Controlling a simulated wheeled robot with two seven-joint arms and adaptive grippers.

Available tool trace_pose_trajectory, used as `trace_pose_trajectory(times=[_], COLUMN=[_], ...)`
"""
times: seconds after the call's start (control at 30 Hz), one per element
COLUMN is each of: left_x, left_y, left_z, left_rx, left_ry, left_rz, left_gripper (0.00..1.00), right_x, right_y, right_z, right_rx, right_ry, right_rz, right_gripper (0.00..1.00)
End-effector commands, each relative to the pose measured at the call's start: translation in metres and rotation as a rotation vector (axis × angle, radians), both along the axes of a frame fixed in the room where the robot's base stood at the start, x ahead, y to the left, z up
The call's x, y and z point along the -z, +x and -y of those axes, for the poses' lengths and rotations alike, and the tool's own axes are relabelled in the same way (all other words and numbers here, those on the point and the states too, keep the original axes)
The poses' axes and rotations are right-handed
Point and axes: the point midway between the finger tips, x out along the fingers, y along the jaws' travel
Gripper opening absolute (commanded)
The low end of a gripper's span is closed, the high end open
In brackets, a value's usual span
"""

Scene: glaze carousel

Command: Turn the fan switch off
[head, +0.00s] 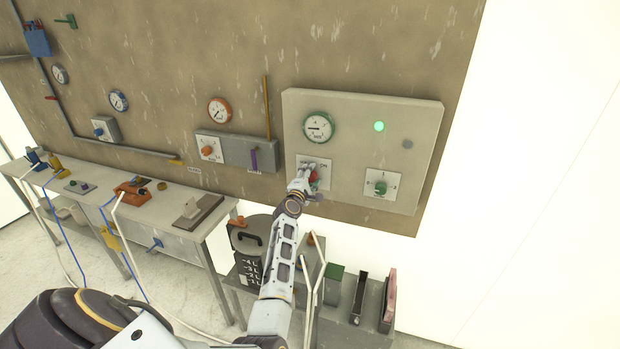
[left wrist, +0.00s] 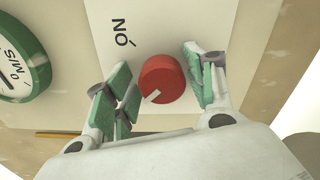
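A red knob (left wrist: 162,80) sits on a white plate (left wrist: 150,30) marked ON. Its white pointer mark faces lower left in the left wrist view, away from the ON print. In the head view the red knob (head: 314,175) is on the grey panel (head: 345,118), partly hidden by my left gripper (head: 302,180). My left gripper (left wrist: 163,88) is open, its green-padded fingers on either side of the knob, with a small gap showing on each side. Whether this knob is the fan switch cannot be read. My right gripper is not in view.
The panel also bears a green-rimmed gauge (head: 318,127), a lit green lamp (head: 379,126), an unlit grey lamp (head: 407,144) and a green knob (head: 380,188). A grey box with an orange knob (head: 207,151) is to the left. A workbench (head: 150,215) stands below.

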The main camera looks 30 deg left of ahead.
Motion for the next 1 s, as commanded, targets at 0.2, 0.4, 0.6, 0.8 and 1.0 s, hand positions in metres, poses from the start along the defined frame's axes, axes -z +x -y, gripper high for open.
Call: trace_pose_trajectory(times=[0.2, 0.4, 0.6, 0.8, 1.0], left_x=[0.0017, 0.0021, 0.0024, 0.0019, 0.0014], left_y=[-0.0004, -0.0005, -0.0006, -0.0008, -0.0010], left_z=[-0.0004, -0.0004, -0.0004, -0.0009, -0.0012], left_rx=[0.000, 0.000, 0.000, 0.001, 0.000], left_ry=[0.000, 0.001, 0.031, 0.150, 0.357], left_rz=[-0.002, -0.004, -0.012, -0.040, -0.090], left_gripper=[0.59, 0.59, 0.59, 0.59, 0.59], right_x=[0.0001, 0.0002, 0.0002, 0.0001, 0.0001], right_y=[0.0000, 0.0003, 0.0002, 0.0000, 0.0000], right_z=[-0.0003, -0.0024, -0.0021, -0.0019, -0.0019], right_rx=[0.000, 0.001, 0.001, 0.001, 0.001], right_ry=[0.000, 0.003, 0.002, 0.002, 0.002], right_rz=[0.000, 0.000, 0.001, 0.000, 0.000], right_gripper=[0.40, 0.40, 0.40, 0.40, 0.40])
